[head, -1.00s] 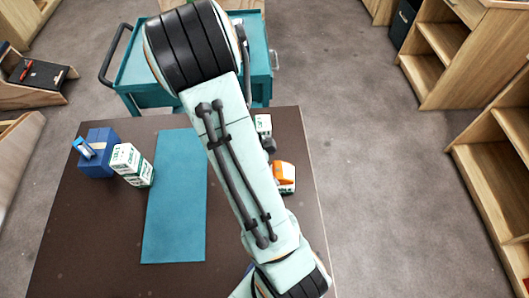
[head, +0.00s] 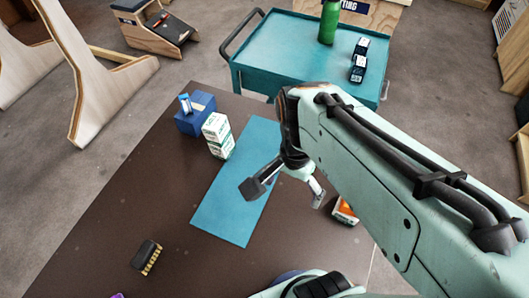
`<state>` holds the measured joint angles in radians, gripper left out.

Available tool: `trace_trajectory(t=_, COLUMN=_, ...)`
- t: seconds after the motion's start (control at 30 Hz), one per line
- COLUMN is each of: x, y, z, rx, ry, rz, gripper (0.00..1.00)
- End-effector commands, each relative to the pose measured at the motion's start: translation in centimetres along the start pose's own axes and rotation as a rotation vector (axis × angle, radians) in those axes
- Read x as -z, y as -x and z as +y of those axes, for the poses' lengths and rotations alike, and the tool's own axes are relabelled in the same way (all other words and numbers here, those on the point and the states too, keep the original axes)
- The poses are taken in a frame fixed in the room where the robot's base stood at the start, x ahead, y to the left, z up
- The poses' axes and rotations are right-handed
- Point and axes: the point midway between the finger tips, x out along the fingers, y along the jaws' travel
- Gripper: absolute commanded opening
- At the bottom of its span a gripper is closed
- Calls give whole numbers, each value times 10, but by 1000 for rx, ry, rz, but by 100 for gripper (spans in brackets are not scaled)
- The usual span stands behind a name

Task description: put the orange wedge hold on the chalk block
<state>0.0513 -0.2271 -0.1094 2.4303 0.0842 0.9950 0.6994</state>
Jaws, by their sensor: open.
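An orange piece, which looks like the wedge hold (head: 348,210), shows at the table's right side, partly hidden by my arm. White shows against it, but I cannot tell whether it rests on a white block. Two white blocks with green print, which look like chalk blocks (head: 216,128), are stacked just left of the teal mat.
A blue box (head: 190,122) with a small blue and white item on top stands behind the stacked blocks. A black brush (head: 147,257) lies at the front left. The teal mat (head: 222,212) is bare. A teal cart (head: 285,50) with a green bottle stands behind the table.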

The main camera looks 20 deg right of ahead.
Motion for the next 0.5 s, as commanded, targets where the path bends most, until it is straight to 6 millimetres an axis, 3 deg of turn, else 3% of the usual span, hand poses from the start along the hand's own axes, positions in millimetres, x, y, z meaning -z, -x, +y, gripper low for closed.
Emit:
trace_trajectory(t=0.1, x=-44, y=15, z=2, rx=67, ry=525, rz=0, gripper=84)
trace_trajectory(t=0.2, x=-68, y=19, z=8, rx=88, ry=837, rz=9, gripper=84)
trace_trajectory(t=0.33, x=-81, y=20, z=12, rx=96, ry=1022, rz=17, gripper=84)
trace_trajectory(t=0.5, x=-82, y=20, z=12, rx=96, ry=1041, rz=16, gripper=84)
